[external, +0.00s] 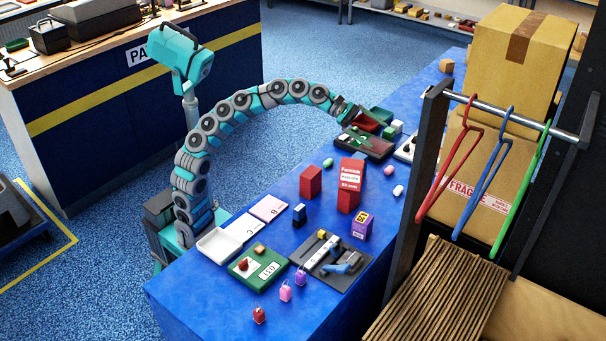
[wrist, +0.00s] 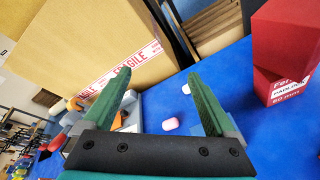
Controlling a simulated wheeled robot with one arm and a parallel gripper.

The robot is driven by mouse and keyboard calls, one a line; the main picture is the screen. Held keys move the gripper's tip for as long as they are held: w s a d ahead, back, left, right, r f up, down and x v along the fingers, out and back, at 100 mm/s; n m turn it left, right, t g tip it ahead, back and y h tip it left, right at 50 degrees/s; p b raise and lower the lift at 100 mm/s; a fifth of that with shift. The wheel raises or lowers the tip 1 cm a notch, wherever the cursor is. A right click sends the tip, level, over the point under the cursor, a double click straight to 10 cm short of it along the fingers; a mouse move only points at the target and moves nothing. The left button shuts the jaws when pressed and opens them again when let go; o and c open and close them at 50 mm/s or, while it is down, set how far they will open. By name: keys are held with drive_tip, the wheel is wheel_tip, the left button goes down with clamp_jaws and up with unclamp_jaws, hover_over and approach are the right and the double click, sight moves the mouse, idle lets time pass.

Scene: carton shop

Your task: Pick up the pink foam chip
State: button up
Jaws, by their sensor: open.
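The pink foam chip (external: 389,170) lies on the blue table, right of the labelled red box. In the external view my gripper (external: 358,112) is at the far part of the table, near the dark tray and beyond the chip. The chip is apart from the fingers.
A labelled red box (external: 350,182) stands near the chip, and shows at right in the wrist view (wrist: 285,50). A white chip (external: 398,190) and a green chip (external: 328,163) lie nearby. A large carton (external: 480,180) and a hanger rail (external: 520,115) stand at the right.

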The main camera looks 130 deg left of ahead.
drive_tip(key=s+a+f+n+g, duration=0.1)
drive_tip(key=s+a+f+n, duration=0.35)
drive_tip(key=a+f, duration=0.45)
drive_tip(key=n, duration=0.3)
approach(387, 167)
drive_tip(key=shift+w+a+f+h+b, duration=0.2)
drive_tip(key=shift+w+a+h+b, duration=0.2)
drive_tip(key=shift+w+a, duration=0.2)
drive_tip(key=shift+x, duration=3.9)
drive_tip(key=shift+s+d+f, duration=0.1)
drive_tip(key=shift+d, duration=0.1)
drive_tip(key=c, duration=1.4)
